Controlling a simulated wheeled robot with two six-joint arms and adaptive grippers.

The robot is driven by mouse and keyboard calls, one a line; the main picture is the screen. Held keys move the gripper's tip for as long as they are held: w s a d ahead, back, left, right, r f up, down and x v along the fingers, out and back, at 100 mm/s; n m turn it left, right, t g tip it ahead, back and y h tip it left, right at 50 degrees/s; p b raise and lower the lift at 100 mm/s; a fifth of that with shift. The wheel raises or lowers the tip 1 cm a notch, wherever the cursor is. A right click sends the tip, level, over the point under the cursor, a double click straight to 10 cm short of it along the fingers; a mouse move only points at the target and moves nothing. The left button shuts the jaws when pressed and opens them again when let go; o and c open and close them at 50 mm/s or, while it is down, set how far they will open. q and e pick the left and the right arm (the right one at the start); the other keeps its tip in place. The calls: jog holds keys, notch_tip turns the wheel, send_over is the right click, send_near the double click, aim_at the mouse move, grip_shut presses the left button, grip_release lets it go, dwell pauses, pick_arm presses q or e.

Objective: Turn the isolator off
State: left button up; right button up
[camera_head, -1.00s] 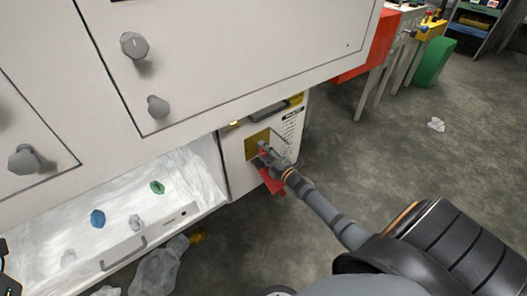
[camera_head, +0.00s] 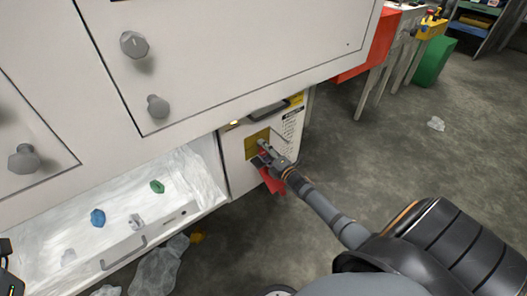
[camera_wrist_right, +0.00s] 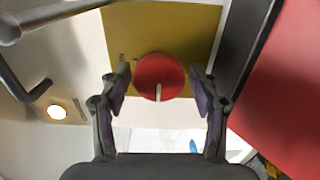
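The isolator is a round red knob (camera_wrist_right: 160,77) with a white pointer mark, on a yellow plate (camera_wrist_right: 200,20). In the right wrist view the mark is at the knob's lower edge. In the head view the yellow plate (camera_head: 257,139) is on the white cabinet's lower front, and the knob is mostly hidden by my gripper. My right gripper (camera_wrist_right: 160,88) is open, with one finger on each side of the knob and visible gaps between. It also shows in the head view (camera_head: 262,153), at the plate. My left gripper is not in view; only a dark part of mine shows at the left edge.
A red panel (camera_wrist_right: 285,90) stands close on the right in the wrist view, beside a dark edge. A dark handle (camera_head: 268,111) and a lit lamp (camera_head: 234,123) sit above the plate. An open white drawer (camera_head: 120,249) holds film scraps. The floor at right is mostly clear.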

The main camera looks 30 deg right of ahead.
jog(key=shift+s, duration=0.15)
jog(key=s, duration=1.1)
jog(key=shift+s+d, duration=0.35)
jog(key=shift+d, duration=0.1)
